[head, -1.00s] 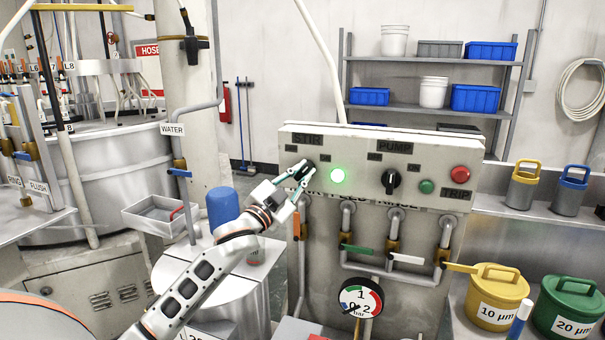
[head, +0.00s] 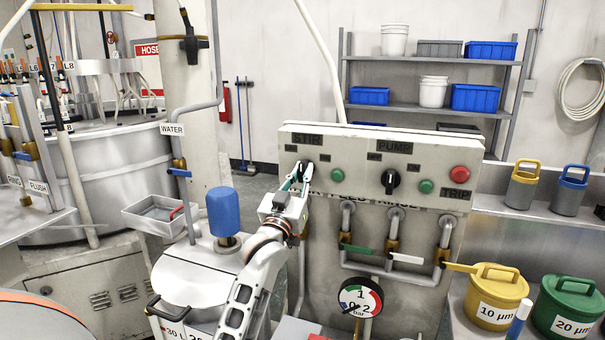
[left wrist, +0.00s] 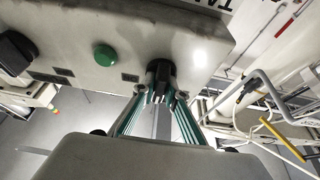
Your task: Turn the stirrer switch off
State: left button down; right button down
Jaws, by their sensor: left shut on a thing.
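The stirrer switch (head: 301,167) is a black knob under the STIR label (head: 306,140) on the grey control panel, mostly hidden by my fingers. In the left wrist view the black knob (left wrist: 160,71) sits between the two fingertips. My left gripper (head: 295,180) is shut on this knob, its arm coming up from below. The stirrer lamp (head: 337,175) to the right of the knob is dark green and unlit; it also shows in the left wrist view (left wrist: 105,57). My right gripper is not in view.
The black PUMP knob (head: 390,181), a green lamp (head: 426,186) and a red TRIP button (head: 460,174) are farther right on the panel. Pipes with valve levers (head: 407,258) and a gauge (head: 360,298) lie below. A blue-topped vessel (head: 224,211) stands left of the gripper.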

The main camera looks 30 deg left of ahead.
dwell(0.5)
pick_arm(q)
jog(key=c, duration=2.3)
grip_release()
jog(key=shift+c, duration=0.2)
jog(key=v, duration=1.2)
jog(key=shift+w, duration=0.1)
jog(key=s+d+f+m+g+h, duration=0.1)
jog(key=s+d+f+g+h, duration=0.15)
jog(key=f, duration=0.65)
jog(key=s+d+f+m+g+h, duration=0.15)
jog(key=d+f, duration=0.25)
jog(key=f, duration=0.5)
jog(key=s+d+f+m+g+h, duration=0.1)
jog(key=d+f+m, duration=0.15)
jog(key=f, duration=0.65)
jog(key=s+d+f+g+h, duration=0.1)
jog(key=s+d+f+g, duration=0.2)
jog(key=s+f, duration=0.6)
jog(key=s+d+f+m+g+h, duration=0.1)
jog(key=s+d+f+g, duration=0.2)
jog(key=s+d+f, duration=0.3)
jog(key=s+f, duration=0.4)
jog(key=f, duration=0.3)
jog(key=shift+f+m, duration=0.2)
jog(key=shift+m, duration=0.1)
